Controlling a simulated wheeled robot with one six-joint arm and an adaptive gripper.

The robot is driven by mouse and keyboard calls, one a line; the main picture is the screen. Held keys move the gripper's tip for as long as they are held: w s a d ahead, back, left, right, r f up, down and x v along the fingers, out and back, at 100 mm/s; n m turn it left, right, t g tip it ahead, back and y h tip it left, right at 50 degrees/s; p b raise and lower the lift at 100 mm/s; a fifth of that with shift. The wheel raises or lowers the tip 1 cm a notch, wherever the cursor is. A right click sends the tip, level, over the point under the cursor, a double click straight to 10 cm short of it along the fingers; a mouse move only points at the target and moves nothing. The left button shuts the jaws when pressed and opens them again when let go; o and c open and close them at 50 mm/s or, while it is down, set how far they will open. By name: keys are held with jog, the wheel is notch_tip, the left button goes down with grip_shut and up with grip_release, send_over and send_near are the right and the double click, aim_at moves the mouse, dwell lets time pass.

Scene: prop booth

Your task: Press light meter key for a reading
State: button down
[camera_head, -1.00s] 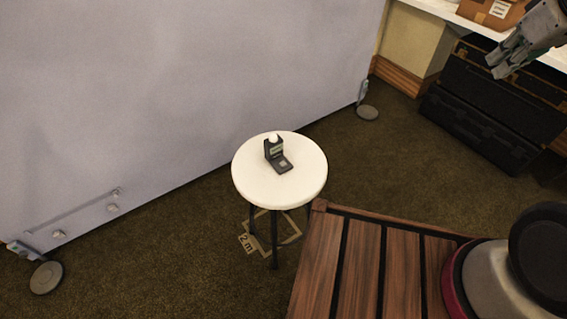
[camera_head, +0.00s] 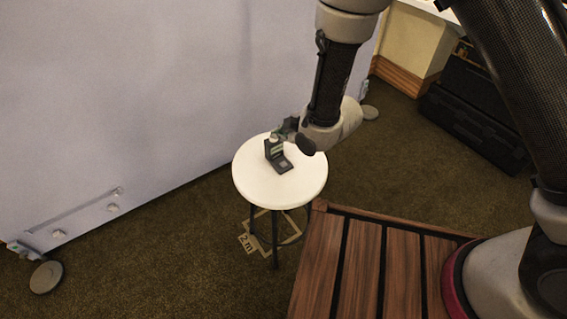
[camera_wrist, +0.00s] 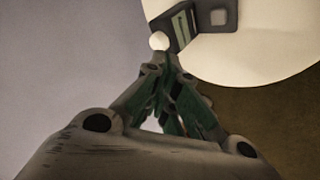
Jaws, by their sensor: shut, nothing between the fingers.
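The light meter (camera_head: 273,151) is a small dark grey L-shaped device standing on a round white stool (camera_head: 252,188). Its square light grey key (camera_head: 284,163) lies on the flat foot at the front; the key also shows in the wrist view (camera_wrist: 218,17). The meter's white dome (camera_wrist: 159,41) is on its top. My gripper (camera_head: 281,133) is at the upper part of the meter in the head view and partly hides its top. In the wrist view, the closed fingertips (camera_wrist: 164,62) are just below the dome in the picture, and the key is farther up right. I cannot tell whether they touch the meter.
A large pale panel (camera_head: 150,90) stands behind the stool on feet. A slatted wooden deck (camera_head: 350,260) is at the front right. Dark cases (camera_head: 475,115) stand against the wall at the right.

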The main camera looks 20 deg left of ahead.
aim_at(283, 164)
jog(key=shift+s+a+f, duration=0.15)
jog(key=shift+f, duration=4.4)
jog(key=shift+f, duration=0.4)
jog(key=shift+f, duration=0.45)
jog(key=shift+r, duration=0.85)
